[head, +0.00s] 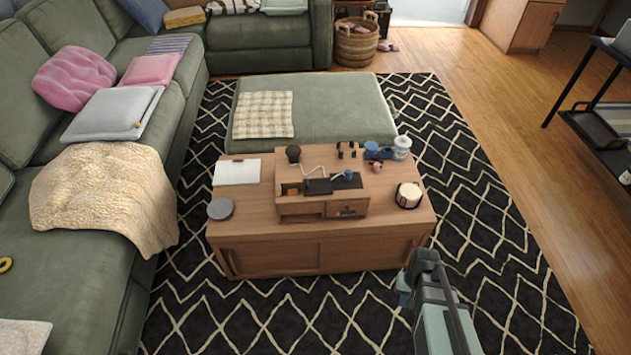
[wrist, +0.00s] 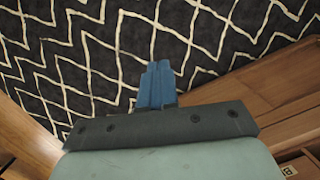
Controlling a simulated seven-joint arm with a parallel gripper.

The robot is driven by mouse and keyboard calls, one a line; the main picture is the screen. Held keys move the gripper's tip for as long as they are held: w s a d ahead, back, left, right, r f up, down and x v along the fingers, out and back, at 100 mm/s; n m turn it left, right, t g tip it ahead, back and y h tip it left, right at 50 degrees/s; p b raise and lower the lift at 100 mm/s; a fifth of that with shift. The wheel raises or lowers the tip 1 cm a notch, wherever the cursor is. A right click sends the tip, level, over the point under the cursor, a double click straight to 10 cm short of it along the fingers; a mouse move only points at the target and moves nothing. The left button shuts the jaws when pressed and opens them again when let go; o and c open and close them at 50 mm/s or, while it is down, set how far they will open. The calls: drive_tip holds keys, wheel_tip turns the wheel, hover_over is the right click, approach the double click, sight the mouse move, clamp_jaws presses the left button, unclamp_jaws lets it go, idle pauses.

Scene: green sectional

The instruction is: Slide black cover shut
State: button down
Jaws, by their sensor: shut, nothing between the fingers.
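A small wooden organizer box (head: 296,209) stands on the wooden coffee table (head: 400,227). The black cover (head: 319,187) lies flat on its top, and an open compartment shows to its left. Another dark patch adjoins it on the right; I cannot tell whether it is the same piece. My gripper (head: 403,284) is in front of the table's right front corner, low and well apart from the cover. In the wrist view its blue fingers (wrist: 157,82) are together and empty, over the patterned rug. The cover does not show in the wrist view.
A white cable and a small blue item (head: 349,174) lie on the organizer. A dark round object (head: 293,153), a white jar (head: 402,147) and a candle-like pot (head: 408,195) stand nearby. A grey disc (head: 220,208) lies at left. The rug (head: 480,230) is clear at right.

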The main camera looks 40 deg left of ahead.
sight(315, 188)
drive_tip(key=w+a+r+n+y, duration=0.25)
drive_tip(key=w+a+r, duration=0.3)
drive_tip(key=a, duration=0.75)
drive_tip(key=w+a+r+n+t+y, duration=0.1)
drive_tip(key=w+a+r+y, duration=0.35)
drive_tip(key=a, duration=0.85)
drive_tip(key=w+a+r+n+y, duration=0.1)
drive_tip(key=w+a+r, duration=0.5)
drive_tip(key=a+r, duration=0.5)
drive_tip(key=shift+n, duration=0.25)
drive_tip(key=x, duration=1.3)
drive_tip(key=shift+w+d+f, duration=0.1)
drive_tip(key=shift+w+f, duration=0.05)
drive_tip(key=shift+w, duration=0.1)
drive_tip(key=shift+s+a, duration=0.7)
drive_tip(key=shift+s, duration=0.2)
drive_tip(key=shift+s+a, duration=0.6)
drive_tip(key=s+a, duration=0.7)
drive_tip(key=shift+s+a, duration=0.15)
drive_tip(key=shift+s, duration=0.1)
